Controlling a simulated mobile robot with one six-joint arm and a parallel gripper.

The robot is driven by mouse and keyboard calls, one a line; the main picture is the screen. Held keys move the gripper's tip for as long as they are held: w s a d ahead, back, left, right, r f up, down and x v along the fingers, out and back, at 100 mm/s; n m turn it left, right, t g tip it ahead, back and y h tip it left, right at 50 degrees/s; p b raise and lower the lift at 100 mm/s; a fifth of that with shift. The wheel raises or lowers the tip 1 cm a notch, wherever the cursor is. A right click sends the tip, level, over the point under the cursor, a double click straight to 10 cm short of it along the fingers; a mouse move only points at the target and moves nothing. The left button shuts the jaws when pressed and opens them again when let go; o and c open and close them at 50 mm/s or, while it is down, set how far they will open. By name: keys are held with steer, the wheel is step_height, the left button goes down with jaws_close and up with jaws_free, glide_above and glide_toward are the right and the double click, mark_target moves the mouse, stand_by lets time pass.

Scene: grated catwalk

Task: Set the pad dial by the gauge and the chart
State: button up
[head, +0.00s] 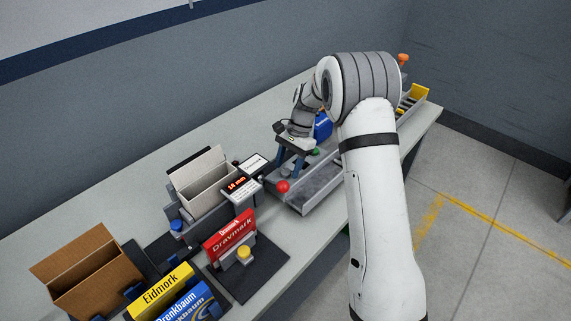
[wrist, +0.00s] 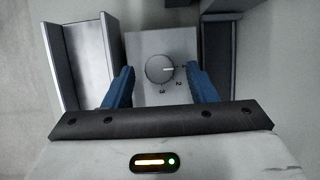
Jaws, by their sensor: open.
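The pad dial is a round grey knob (wrist: 158,69) on a pale plate (wrist: 145,43) in the wrist view. Numbers 1, 2 and 3 run around its right and lower side, and its white mark points right, towards the 1. My gripper (wrist: 159,76) is open, with one blue finger on each side of the dial and gaps between. I cannot tell its height over the dial. In the head view my gripper (head: 290,162) points down over the grey bench device, and the dial is hidden. The gauge (head: 238,185) shows red digits, seemingly 18 mm. A small white card (head: 254,162), perhaps the chart, stands behind it.
On the bench (head: 120,206) stand an open brown box (head: 84,270), an open pale box (head: 203,180), a red Dravmark box (head: 230,238), and yellow Eidmork and blue Drenkbaum boxes. A red knob (head: 282,186) sits near my gripper. A yellow-ended rack (head: 420,91) is at the far right.

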steer(key=shift+s+f, duration=0.1)
steer(key=shift+f, duration=0.15)
steer(key=shift+c, duration=0.2)
